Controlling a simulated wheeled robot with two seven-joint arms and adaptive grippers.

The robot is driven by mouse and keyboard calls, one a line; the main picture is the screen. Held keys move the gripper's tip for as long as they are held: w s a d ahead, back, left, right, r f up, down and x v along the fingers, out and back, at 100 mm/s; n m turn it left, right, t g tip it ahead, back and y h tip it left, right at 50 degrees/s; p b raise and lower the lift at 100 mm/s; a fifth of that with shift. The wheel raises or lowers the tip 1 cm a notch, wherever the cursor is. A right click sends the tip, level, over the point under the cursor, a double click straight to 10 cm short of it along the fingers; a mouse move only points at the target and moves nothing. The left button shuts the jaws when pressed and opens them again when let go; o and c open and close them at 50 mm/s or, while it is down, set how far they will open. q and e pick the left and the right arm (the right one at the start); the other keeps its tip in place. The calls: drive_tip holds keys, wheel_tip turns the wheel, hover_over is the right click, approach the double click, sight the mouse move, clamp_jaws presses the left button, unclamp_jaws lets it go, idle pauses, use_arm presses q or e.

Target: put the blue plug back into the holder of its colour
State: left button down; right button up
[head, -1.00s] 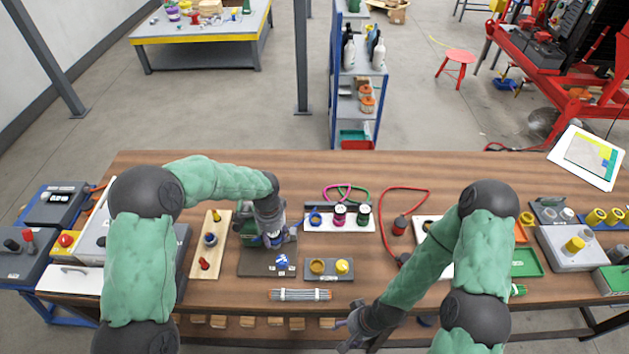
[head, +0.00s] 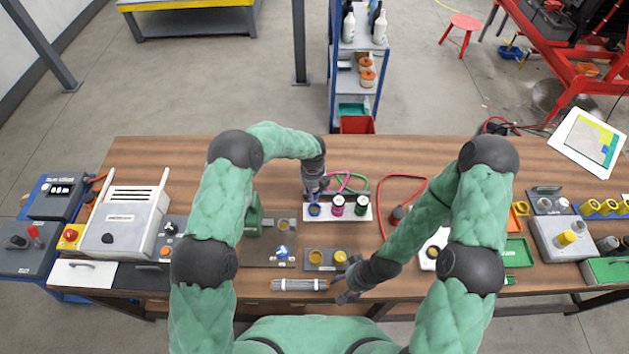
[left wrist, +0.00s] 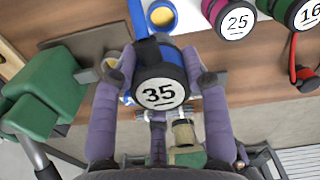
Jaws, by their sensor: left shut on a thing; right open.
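The blue plug (left wrist: 160,82), with a dark body, a blue ring and a white end marked 35, is gripped between the fingers of my left gripper (left wrist: 160,88). In the head view my left gripper (head: 316,192) is over the left end of the white rack (head: 325,218). The rack's blue-ringed holder (head: 314,210) is just below the gripper; in the left wrist view this holder (left wrist: 162,15) looks empty, and the plug appears apart from it. My right gripper (head: 347,290) is open and empty near the table's front edge.
A magenta plug (head: 337,206) and a green plug (head: 362,206) stand in the same rack. A green device (head: 254,214) stands on a dark plate to the left. A grey block (head: 326,267) with yellow parts lies in front. A red hose (head: 381,205) curves at right.

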sight(315, 198)
use_arm(q)
drive_tip(key=shift+w+d+f+m, duration=0.1)
drive_tip(key=shift+w+d+m, duration=0.15)
drive_tip(key=shift+m, duration=0.15)
drive_tip(key=shift+s+f+b, duration=0.1)
drive_tip(key=shift+f+b, duration=1.15)
drive_tip(key=shift+f, duration=1.55)
use_arm(e)
drive_tip(key=shift+w+f, duration=0.1)
drive_tip(key=shift+f, duration=1.05)
use_arm(q)
drive_tip(key=shift+r, duration=0.15)
use_arm(e)
drive_tip(key=shift+r, duration=0.1)
use_arm(q)
drive_tip(key=shift+b, duration=0.45)
use_arm(e)
drive_tip(key=shift+f, duration=0.55)
use_arm(q)
drive_tip(key=shift+f+b, duration=1.6)
drive_tip(key=shift+f, duration=0.2)
use_arm(e)
drive_tip(key=shift+f, duration=1.6)
use_arm(q)
drive_tip(key=c, duration=0.6)
unclamp_jaws()
drive_tip(key=shift+o, duration=0.2)
drive_tip(key=shift+r, duration=0.1)
